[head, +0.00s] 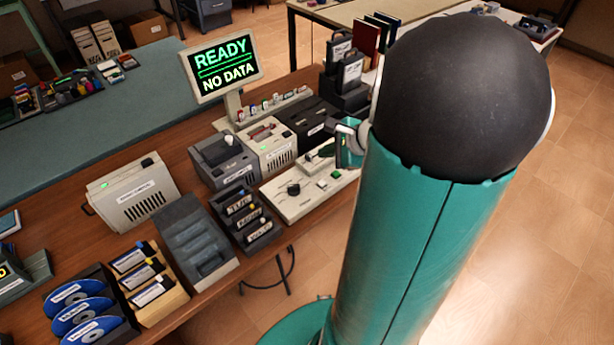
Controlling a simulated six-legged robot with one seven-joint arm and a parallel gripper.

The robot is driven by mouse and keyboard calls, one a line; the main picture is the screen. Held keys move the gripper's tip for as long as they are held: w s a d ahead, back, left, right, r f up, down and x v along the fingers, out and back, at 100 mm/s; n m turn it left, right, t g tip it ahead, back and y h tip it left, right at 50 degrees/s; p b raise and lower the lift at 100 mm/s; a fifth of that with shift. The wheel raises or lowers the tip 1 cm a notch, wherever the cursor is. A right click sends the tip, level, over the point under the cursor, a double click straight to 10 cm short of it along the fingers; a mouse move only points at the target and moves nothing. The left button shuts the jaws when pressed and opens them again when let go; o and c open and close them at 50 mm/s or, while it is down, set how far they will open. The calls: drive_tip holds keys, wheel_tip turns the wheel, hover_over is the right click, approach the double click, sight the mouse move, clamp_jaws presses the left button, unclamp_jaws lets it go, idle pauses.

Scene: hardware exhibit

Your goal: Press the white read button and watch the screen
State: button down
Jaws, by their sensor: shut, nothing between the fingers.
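My gripper (326,151) is shut and empty, low over the panel's back right part. My arm hides part of the gripper and the panel's right end; contact cannot be judged.
Grey and beige drive units (222,158) stand behind and left of the panel. A dark cartridge rack (246,218) adjoins its left side. Open floor lies right.

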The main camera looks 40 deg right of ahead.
sight(322, 184)
drive_tip(key=shift+m, duration=0.3)
drive_tip(key=shift+w+d+f, duration=0.1)
drive_tip(key=shift+d+f, duration=0.05)
drive_tip(key=shift+f, duration=2.2)
drive_tip(key=shift+w+d+f, duration=0.1)
drive_tip(key=shift+d+f, duration=0.05)
drive_tip(key=shift+f, duration=2.15)
drive_tip(key=shift+f, duration=0.45)
drive_tip(key=shift+f, duration=0.35)
drive_tip(key=shift+r, duration=0.8)
drive_tip(key=shift+r, duration=0.1)
